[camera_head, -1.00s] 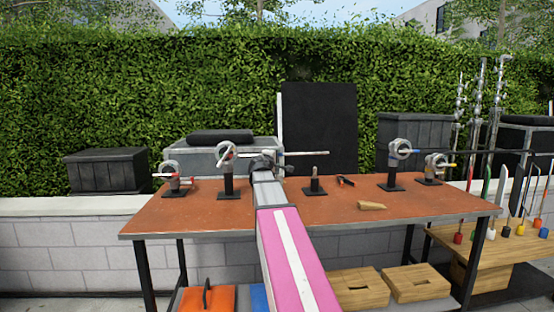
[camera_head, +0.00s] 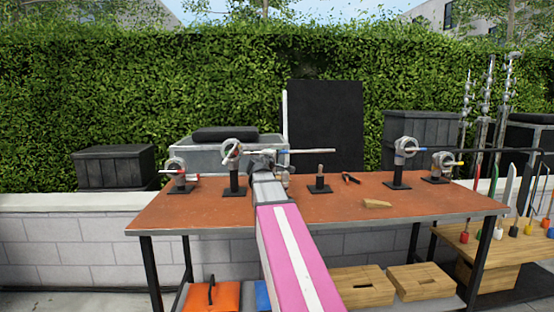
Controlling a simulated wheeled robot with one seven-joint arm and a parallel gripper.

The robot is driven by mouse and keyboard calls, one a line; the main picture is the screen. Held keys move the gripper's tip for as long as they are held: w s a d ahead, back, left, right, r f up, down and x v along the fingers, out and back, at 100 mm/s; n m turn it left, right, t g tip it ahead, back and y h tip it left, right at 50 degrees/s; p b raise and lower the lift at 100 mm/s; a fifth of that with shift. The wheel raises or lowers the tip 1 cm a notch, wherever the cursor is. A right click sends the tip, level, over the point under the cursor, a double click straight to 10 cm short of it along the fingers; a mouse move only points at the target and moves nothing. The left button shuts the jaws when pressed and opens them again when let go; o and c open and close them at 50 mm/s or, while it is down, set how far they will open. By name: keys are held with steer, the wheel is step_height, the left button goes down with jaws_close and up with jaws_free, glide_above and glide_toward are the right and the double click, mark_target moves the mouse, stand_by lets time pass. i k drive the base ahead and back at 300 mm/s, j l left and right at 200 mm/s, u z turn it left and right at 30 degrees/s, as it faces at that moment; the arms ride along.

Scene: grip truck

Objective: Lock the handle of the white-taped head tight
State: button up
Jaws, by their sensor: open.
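A grey grip head on a black stand, with what looks like a white-taped handle (camera_head: 231,152) slanting across its round face, stands on the left part of the orange-brown table (camera_head: 340,210). A thin rod (camera_head: 318,151) runs rightward at this head's height, passing behind my gripper. My gripper (camera_head: 263,158), at the end of my pink and grey arm, is just right of the head, at about its height. It is open. Its fingers are small and partly hidden by my wrist, and I cannot tell whether they touch anything.
A red-marked head (camera_head: 177,171) stands left. A bare short stand (camera_head: 320,181), dark pliers (camera_head: 351,178) and a wooden wedge (camera_head: 377,203) lie right of my arm. Blue-marked (camera_head: 405,150) and yellow-marked (camera_head: 443,164) heads stand far right. The table's front is mostly clear.

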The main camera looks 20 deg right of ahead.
mark_target(231, 151)
steer(key=k+j, duration=0.35)
steer(key=j, duration=0.2)
steer(key=k+j, duration=0.35)
steer(key=j, duration=0.15)
